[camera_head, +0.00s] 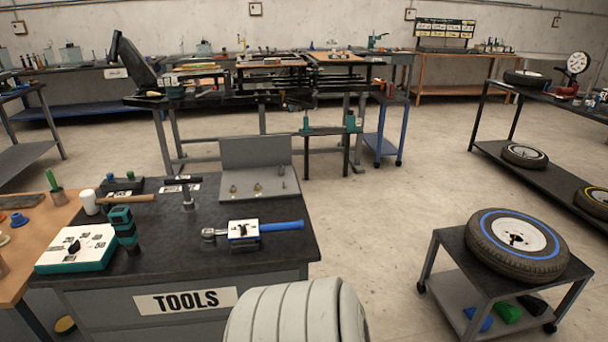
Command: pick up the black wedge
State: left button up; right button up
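The black wedge (533,303) lies on the lower shelf of a small dark cart (452,245) at the right. It is the rightmost of three wedges there, close to the cart's front right leg. A green wedge (507,311) lies just left of it, and a blue wedge (479,319) lies further left. The cart's top hangs over the shelf, and the black wedge is dark and partly in shadow. Neither of my grippers shows in the head view.
A tyre with a blue ring (483,245) lies on the cart's top. A tool bench (280,262) stands at the left, with a hammer (278,226) on it. A dark rack with tyres (487,150) stands behind the cart on the right. Bare floor (385,235) lies between bench and cart.

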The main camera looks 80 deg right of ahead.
aim_at(536, 307)
jog(key=z, duration=4.45)
jog(key=i+l, duration=0.7)
jog(key=i, duration=0.15)
jog(key=i+j+u, duration=0.05)
